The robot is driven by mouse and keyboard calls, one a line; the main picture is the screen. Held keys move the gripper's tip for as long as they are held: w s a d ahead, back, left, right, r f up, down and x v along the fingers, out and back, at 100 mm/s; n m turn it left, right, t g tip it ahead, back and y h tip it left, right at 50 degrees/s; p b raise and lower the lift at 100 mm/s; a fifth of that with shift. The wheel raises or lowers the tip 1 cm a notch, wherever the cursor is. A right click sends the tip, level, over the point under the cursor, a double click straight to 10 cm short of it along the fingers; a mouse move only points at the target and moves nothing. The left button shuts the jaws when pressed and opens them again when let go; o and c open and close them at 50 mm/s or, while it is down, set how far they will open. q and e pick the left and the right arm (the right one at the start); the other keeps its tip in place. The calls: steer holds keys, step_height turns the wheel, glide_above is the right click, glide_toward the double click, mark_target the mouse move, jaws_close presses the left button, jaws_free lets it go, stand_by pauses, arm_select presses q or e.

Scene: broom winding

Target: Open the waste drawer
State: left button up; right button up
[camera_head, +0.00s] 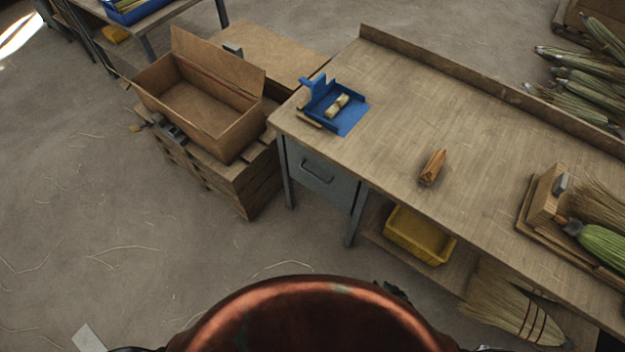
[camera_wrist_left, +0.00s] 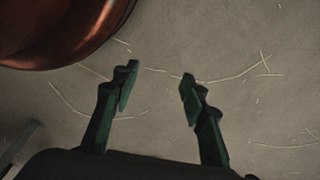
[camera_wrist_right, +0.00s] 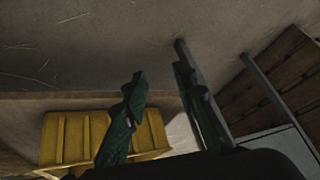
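The waste drawer (camera_head: 323,182) is a grey metal front under the left end of the wooden workbench. Its dark bar handle (camera_head: 317,174) is visible, and the drawer looks shut. My right gripper (camera_head: 393,291) shows only as a small dark part above my copper-coloured body, in front of the bench and apart from the drawer. In the right wrist view its two fingers (camera_wrist_right: 160,78) are apart with nothing held. A grey panel (camera_wrist_right: 275,148) at lower right there may be the drawer unit. My left gripper (camera_wrist_left: 160,76) is open and empty over the floor; it is hidden in the head view.
A yellow bin (camera_head: 418,236) sits on the shelf below the bench, near a grey leg (camera_head: 356,215). A broom (camera_head: 512,305) leans at lower right. An open box (camera_head: 205,108) stands on pallets left of the drawer. Floor before the drawer is mostly clear.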

steer(key=w+a+r+m+t+y+b, duration=0.1)
steer(key=w+a+r+t+b, duration=0.2)
steer(key=w, duration=0.4)
steer(key=w+a+r+y+b, duration=0.1)
steer(key=w+a+b, duration=0.2)
steer(key=w+b, duration=0.35)
steer(key=m+t+y+b, duration=0.3)
steer(key=t+y+b, duration=0.4)
steer(key=y+b, duration=0.2)
glide_toward(316, 176)
steer(key=f+x, duration=0.1)
steer(key=x, duration=0.3)
steer(key=b+x, duration=0.2)
steer(key=x, duration=0.4)
steer(key=shift+a, duration=0.1)
arm_select(q)
steer(key=w+d+r+g, duration=0.1)
steer(key=w+d+r, duration=0.3)
steer(key=r, duration=0.4)
steer(key=shift+d+r+h, duration=0.15)
steer(key=shift+h, duration=0.25)
arm_select(e)
steer(key=shift+w+a+r, duration=0.2)
steer(key=shift+w, duration=0.15)
steer(key=shift+c, duration=0.2)
jaws_close()
